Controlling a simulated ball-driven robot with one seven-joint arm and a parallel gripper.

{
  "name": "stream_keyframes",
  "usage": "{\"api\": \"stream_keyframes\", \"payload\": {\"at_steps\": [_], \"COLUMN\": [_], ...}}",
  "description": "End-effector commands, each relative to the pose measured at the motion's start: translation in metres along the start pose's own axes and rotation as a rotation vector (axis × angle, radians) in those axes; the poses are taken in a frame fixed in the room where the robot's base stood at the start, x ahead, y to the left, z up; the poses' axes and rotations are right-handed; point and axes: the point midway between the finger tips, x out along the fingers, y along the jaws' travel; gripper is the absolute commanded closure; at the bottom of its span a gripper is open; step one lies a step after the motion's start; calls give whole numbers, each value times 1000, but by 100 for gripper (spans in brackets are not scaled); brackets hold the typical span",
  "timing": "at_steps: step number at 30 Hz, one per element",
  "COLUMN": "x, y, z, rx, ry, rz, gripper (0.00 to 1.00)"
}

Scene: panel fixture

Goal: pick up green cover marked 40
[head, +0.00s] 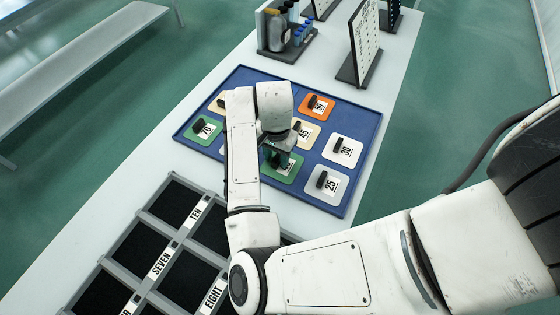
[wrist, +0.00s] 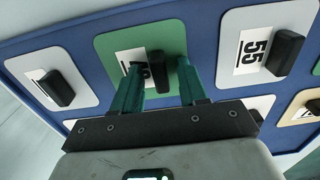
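A green cover (head: 283,172) lies on the blue panel under my gripper (head: 277,152). In the wrist view the green cover (wrist: 112,48) shows a black upright handle (wrist: 158,72) and a white label. My fingers hide most of the label, so I cannot read its number. My gripper (wrist: 160,66) is open, its two green fingers on either side of the handle with small gaps. Another green cover (head: 199,131), whose label looks like 70, lies at the panel's left side.
The blue panel (head: 372,125) also holds white covers marked 30 (head: 343,151) and 25 (head: 327,184), an orange cover (head: 316,107) and a white cover marked 55 (wrist: 262,45). A grey compartment rack (head: 150,222) with word labels is in front. Upright boards (head: 364,45) stand behind.

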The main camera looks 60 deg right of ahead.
Motion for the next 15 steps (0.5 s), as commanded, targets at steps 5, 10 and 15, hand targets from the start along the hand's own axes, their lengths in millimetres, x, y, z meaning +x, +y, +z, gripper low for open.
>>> {"api": "stream_keyframes", "payload": {"at_steps": [5, 10, 15], "x": [0, 0, 0], "y": [0, 0, 0], "z": [0, 0, 0], "rx": [0, 0, 0], "ry": [0, 0, 0], "rz": [0, 0, 0], "gripper": [75, 92, 100]}}
